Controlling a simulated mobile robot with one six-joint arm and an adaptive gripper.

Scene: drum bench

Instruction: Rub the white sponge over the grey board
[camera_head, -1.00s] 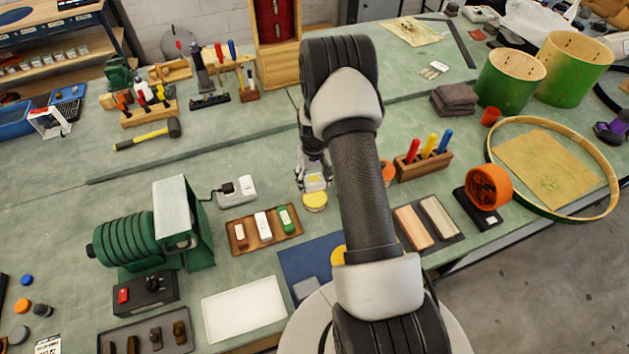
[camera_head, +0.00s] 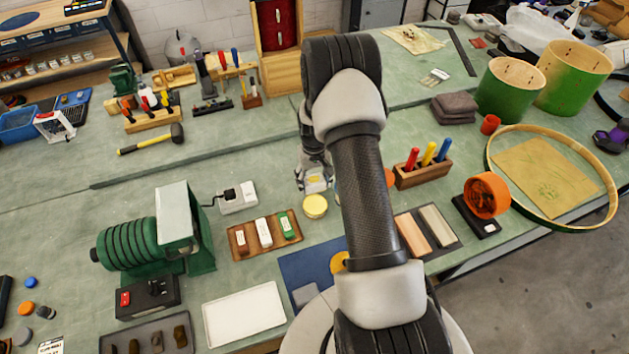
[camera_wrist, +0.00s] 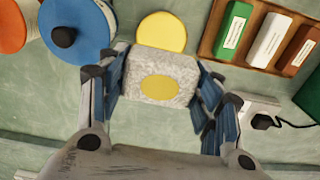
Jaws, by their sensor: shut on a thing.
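My gripper (camera_wrist: 162,85) is shut on a white, speckled block with a yellow oval on its face, which I take as the white sponge (camera_wrist: 185,72). The fingers press on its two sides. In the head view the gripper (camera_head: 315,178) is low over the bench behind a yellow round lid (camera_head: 315,207). I cannot tell for sure which thing is the grey board. A pale flat board (camera_head: 243,314) lies at the front, and a small grey piece (camera_head: 305,295) lies on a blue mat (camera_head: 310,258), partly hidden by my arm.
A wooden tray with three bars (camera_head: 264,235) is left of the gripper, near a white socket box (camera_head: 238,197). A green machine (camera_head: 155,235) stands further left. A blue disc with a black knob (camera_wrist: 75,25) is near the gripper. A pen holder (camera_head: 423,172) is to the right.

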